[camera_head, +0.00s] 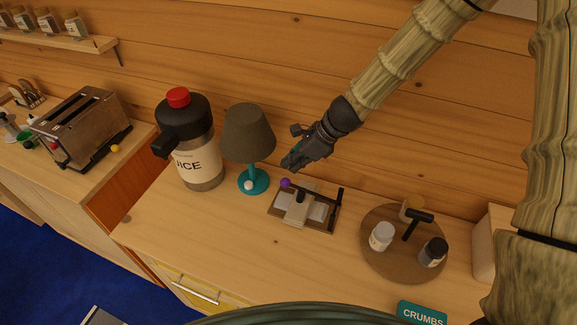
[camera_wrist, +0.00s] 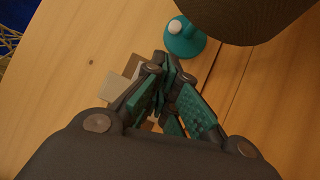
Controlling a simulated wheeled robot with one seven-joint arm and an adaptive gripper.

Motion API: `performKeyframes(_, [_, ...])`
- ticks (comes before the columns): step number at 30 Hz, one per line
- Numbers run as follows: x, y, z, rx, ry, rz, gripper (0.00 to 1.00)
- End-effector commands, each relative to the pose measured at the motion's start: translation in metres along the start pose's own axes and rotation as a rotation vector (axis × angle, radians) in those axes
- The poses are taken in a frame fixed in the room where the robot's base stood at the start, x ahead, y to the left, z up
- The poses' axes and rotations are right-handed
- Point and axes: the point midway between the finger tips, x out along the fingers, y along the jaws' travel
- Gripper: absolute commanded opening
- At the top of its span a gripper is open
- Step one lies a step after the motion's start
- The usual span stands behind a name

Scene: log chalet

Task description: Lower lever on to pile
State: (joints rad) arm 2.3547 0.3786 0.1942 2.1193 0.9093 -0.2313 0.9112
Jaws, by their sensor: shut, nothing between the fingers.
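A small wooden board device (camera_head: 276,210) lies on the counter, with a pale pile of flat pieces (camera_head: 317,211) on it. A black bar (camera_head: 337,208) runs along its right side, and a purple ball (camera_head: 285,183) shows at its upper left. I cannot tell which part is the lever or how far it is raised. My gripper (camera_head: 289,164) is shut and empty, above and just behind the purple ball. In the wrist view, my closed fingers (camera_wrist: 167,75) hide most of the device; pale flat pieces (camera_wrist: 117,88) show to their left.
A teal lamp (camera_head: 248,135) and a juice jug (camera_head: 195,160) stand left of the device. A round wooden tray (camera_head: 385,268) with jars is at right, and a crumbs sign (camera_head: 421,313) at the front. The counter in front of the device is clear.

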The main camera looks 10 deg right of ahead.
Motion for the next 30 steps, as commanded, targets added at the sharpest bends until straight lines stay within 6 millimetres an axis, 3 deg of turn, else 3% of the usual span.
performKeyframes(18, [-0.078, -0.001, 0.000, -0.002, 0.000, -0.001, 0.00])
performKeyframes(30, [-0.093, 0.000, 0.000, 0.000, 0.000, 0.001, 0.00])
